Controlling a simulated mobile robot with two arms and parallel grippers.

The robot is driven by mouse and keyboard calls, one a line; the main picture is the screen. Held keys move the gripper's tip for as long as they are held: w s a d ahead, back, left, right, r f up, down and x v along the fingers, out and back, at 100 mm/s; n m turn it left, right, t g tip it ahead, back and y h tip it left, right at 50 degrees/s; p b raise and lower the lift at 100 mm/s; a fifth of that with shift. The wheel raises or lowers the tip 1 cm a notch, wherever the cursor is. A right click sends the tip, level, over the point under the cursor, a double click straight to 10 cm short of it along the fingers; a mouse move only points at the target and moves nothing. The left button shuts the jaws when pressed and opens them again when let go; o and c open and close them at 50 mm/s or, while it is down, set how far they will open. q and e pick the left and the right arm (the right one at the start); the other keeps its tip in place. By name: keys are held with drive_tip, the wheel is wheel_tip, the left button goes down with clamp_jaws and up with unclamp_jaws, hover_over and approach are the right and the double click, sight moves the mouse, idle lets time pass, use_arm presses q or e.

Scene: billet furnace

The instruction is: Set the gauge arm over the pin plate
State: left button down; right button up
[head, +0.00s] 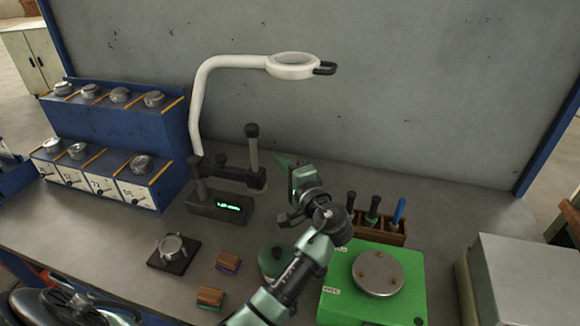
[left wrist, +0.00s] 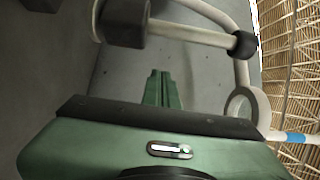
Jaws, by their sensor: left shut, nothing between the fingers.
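The gauge stands at the back of the bench, with a dark base (head: 220,207) bearing a lit green display. Its dark gauge arm (head: 235,172) runs across above the base to a grey post with a black knob (head: 252,131). The knob also shows in the left wrist view (left wrist: 245,45). The pin plate (head: 378,274) is a round metal disc with several copper pins, on a green box. My left gripper (head: 283,161) is shut and empty, just right of the post and apart from it. Its green fingers show together in the left wrist view (left wrist: 160,88). My right gripper is out of view.
A white ring lamp (head: 293,66) arches over the gauge. A wooden tool rack (head: 388,232) stands behind the green box (head: 335,302). Blue knob boxes (head: 110,185) stand left. A dark fixture (head: 172,263) and small wooden-topped blocks (head: 210,297) lie in front.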

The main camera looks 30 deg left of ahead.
use_arm(q)
drive_tip(key=s+a+p, duration=0.2)
drive_tip(key=shift+s+a+p, duration=0.3)
drive_tip(key=shift+a+p, duration=0.05)
drive_tip(key=shift+p, duration=0.05)
drive_tip(key=shift+f, duration=0.1)
